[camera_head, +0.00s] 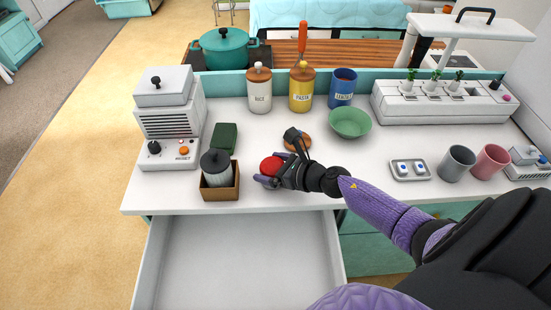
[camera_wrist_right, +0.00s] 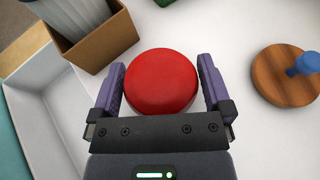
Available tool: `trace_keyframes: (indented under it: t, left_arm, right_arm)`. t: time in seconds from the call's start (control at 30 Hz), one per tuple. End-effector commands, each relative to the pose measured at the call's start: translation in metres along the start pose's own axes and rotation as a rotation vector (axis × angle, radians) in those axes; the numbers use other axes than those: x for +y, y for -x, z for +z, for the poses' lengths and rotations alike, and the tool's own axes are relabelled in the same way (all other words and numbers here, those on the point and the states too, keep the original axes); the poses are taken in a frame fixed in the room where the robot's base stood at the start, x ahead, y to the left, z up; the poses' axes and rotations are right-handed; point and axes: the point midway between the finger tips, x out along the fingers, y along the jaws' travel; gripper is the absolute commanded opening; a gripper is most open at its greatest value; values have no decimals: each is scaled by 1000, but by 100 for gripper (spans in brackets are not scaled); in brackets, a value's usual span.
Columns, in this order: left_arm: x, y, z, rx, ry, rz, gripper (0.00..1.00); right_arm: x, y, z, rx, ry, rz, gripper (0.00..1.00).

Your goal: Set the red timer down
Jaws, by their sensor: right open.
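The red timer (camera_head: 271,166) is a round red thing on the white counter (camera_head: 345,187), near its front edge. My right gripper (camera_head: 268,173) is open around it. In the right wrist view the timer (camera_wrist_right: 161,81) sits between the two purple fingers of the gripper (camera_wrist_right: 161,88), with a narrow gap showing on each side. The underside of the timer is hidden, but it appears to rest on the counter. My left gripper does not show.
A brown box (camera_head: 221,192) holding a grey ribbed container stands left of the timer. A round wooden piece with a blue knob (camera_wrist_right: 283,76) lies to the right in the wrist view. An open, empty drawer (camera_head: 240,255) juts out below the counter edge.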

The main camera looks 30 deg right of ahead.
Motion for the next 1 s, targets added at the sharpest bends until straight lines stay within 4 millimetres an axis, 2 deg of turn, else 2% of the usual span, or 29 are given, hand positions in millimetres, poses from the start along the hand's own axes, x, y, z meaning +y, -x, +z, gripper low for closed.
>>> trace_keyframes:
  t: [0.07,0.17,0.5,0.6,0.73,1.0]
  left_arm:
    - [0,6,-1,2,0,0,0]
    - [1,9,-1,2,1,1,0]
    - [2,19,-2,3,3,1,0]
    - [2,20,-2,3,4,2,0]
    - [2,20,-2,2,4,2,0]
    - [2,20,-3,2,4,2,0]
  right_arm:
    - [0,3,6,0,0,0,100]
    - [0,20,3,3,1,-1,100]
    - [1,99,3,3,-1,0,100]
    - [0,113,3,1,-1,0,100]
    - [0,121,3,0,0,0,100]
    - [0,122,3,0,0,0,100]
